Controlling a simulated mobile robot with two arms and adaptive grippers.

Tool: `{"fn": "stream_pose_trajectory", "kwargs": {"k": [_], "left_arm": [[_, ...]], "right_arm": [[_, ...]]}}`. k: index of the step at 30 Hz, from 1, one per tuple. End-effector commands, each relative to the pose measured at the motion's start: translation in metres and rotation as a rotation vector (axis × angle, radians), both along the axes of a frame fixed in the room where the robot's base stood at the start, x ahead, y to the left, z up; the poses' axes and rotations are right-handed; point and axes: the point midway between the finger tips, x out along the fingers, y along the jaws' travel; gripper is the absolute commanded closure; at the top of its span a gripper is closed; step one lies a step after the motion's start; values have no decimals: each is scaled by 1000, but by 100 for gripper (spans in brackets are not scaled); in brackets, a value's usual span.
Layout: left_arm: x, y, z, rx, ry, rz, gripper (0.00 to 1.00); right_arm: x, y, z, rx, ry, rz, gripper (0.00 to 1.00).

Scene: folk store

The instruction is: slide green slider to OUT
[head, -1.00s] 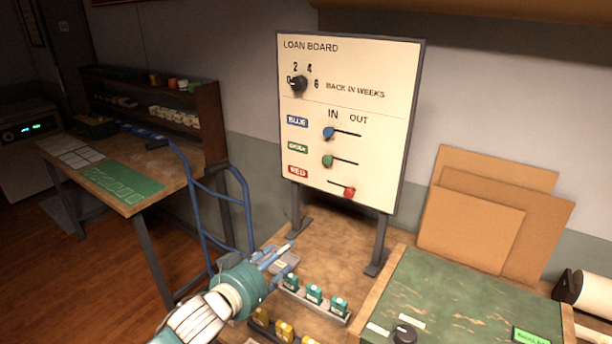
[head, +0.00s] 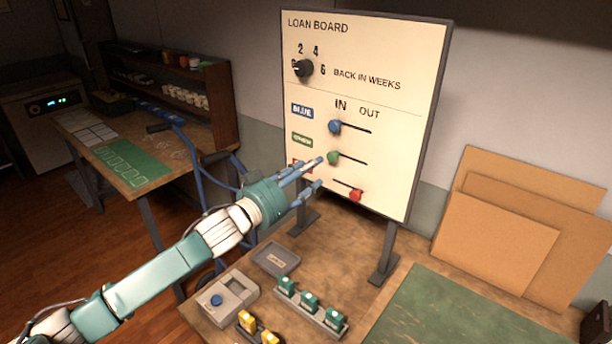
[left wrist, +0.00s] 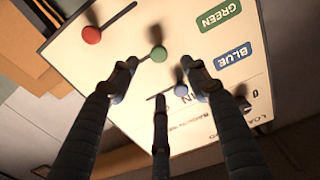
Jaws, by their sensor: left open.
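The loan board (head: 390,105) stands upright on the workbench. Its green slider (head: 333,158) sits at the left, IN end of its slot; the blue slider (head: 335,126) is also at the IN end, and the red slider (head: 355,195) is at the OUT end. My left gripper (head: 315,172) is open and empty in front of the board, just left of and below the green slider. In the left wrist view the green knob (left wrist: 158,53) shows beyond the spread fingers (left wrist: 160,90). I cannot tell the exact gap to it. My right gripper is out of view.
A dial (head: 303,68) is at the board's upper left. On the bench below are a grey device with a blue button (head: 230,300), a rack of green items (head: 310,305) and yellow items (head: 258,328). Cardboard sheets (head: 500,240) lean on the wall at right.

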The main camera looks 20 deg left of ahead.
Motion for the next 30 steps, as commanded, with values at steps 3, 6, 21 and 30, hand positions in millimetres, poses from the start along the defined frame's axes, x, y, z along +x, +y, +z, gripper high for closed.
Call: {"fn": "stream_pose_trajectory", "kwargs": {"k": [3,6,21,30], "left_arm": [[15,-6,0,-1,-3,0,53],[26,-10,0,-1,-2,1,53],[79,-32,-1,0,0,1,53],[81,-34,2,-2,1,0,53]], "right_arm": [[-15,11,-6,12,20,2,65],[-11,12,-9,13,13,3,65],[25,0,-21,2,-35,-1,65],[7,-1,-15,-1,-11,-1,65]]}}
